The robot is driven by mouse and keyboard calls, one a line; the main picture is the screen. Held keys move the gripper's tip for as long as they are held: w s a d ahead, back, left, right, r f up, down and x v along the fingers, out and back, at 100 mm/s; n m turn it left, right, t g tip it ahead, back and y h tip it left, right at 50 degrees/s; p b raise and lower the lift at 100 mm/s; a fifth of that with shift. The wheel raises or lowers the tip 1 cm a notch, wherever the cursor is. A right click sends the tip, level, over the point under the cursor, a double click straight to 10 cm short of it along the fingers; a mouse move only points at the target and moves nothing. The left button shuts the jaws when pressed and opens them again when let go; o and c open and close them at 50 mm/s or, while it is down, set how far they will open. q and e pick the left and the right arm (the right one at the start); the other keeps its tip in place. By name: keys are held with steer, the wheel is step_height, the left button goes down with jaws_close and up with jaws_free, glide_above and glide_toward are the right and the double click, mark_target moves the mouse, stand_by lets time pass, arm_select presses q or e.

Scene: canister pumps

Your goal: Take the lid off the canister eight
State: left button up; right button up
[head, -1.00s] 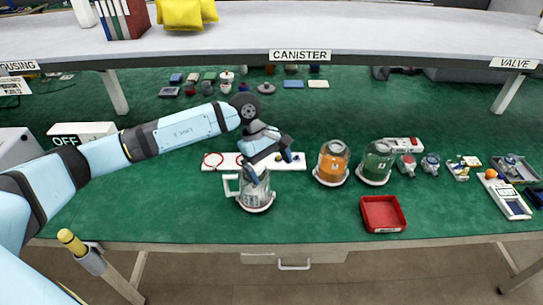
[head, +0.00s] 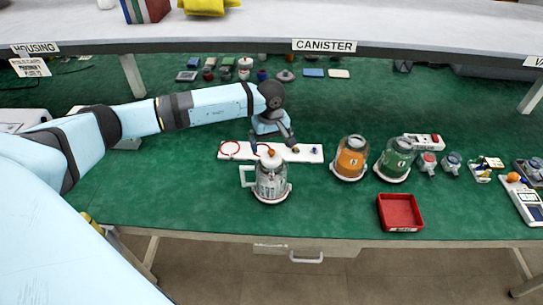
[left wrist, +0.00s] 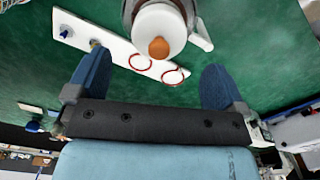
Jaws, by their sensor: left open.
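A clear canister (head: 271,187) with a white side handle stands upright on the green bench mat in the head view. Its white lid (head: 267,162) with an orange-brown knob is on top. In the left wrist view the lid (left wrist: 160,22) and knob show at the top centre. Any number on this canister is too small to read. My left gripper (head: 273,146) is open and empty, just behind the canister. In the left wrist view its blue fingers (left wrist: 155,58) are spread wide, with the knob between their lines. My right gripper is not in view.
An orange canister (head: 351,161) and a green canister (head: 395,161) stand to the right. A red tray (head: 400,228) lies near the front edge. A white strip (head: 232,150) with red rings lies behind. A shelf labelled CANISTER (head: 324,46) overhangs the back.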

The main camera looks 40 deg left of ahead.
mark_target(271, 150)
arm_select(q)
step_height(271, 150, down, 5)
steer(key=shift+w+p, duration=0.1)
steer(key=shift+p, duration=0.75)
steer(key=c, duration=1)
